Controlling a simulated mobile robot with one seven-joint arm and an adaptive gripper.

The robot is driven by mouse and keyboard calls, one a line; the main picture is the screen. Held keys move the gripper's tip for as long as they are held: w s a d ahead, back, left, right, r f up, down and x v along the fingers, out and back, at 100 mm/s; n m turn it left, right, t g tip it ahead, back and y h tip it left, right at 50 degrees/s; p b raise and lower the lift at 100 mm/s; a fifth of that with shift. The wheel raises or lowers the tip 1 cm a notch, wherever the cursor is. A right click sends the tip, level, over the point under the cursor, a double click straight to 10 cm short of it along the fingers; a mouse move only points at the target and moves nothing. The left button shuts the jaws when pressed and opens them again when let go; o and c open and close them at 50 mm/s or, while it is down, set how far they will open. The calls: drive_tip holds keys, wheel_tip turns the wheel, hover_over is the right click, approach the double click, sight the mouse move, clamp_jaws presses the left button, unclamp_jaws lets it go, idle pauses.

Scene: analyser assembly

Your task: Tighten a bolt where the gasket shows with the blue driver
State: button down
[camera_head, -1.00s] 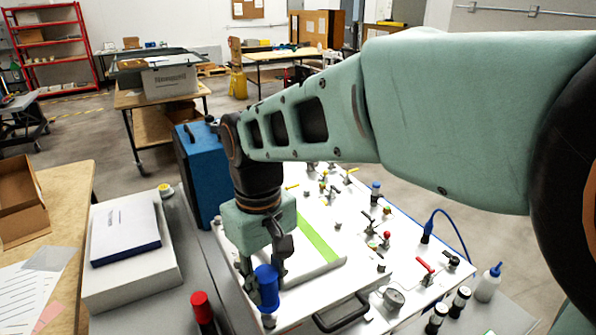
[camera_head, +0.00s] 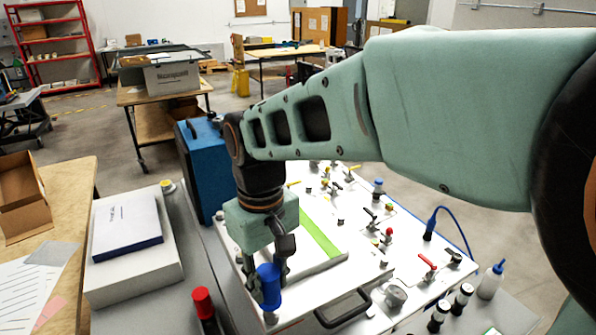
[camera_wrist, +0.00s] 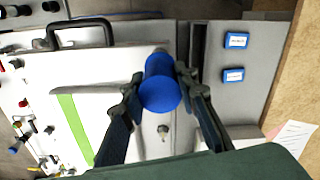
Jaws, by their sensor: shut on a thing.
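My gripper (camera_head: 268,287) is shut on the blue driver (camera_head: 268,272), which stands about upright over the near corner of the white cover plate. The driver's blue end also shows between the fingers of my gripper (camera_wrist: 160,88) in the wrist view. A bolt (camera_head: 270,319) shows just below the driver in the head view; I cannot tell whether the driver's tip touches it. Another small metal bolt (camera_wrist: 163,130) stands on the plate close to the driver in the wrist view. The white cover plate (camera_wrist: 110,84) carries a green strip (camera_head: 319,236). I cannot make out a gasket.
A red-capped driver (camera_head: 203,303) stands left of the plate. Several valves and a blue cable (camera_head: 455,222) are farther right. A blue case (camera_head: 203,165) stands behind, left of the arm.

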drive_tip(key=m, duration=0.4)
drive_tip(key=shift+m, duration=0.3)
drive_tip(key=m, duration=0.8)
drive_tip(key=shift+m, duration=0.3)
drive_tip(key=m, duration=0.4)
drive_tip(key=c, duration=2)
unclamp_jaws()
drive_tip(key=shift+m, duration=0.6)
drive_tip(key=o, duration=0.4)
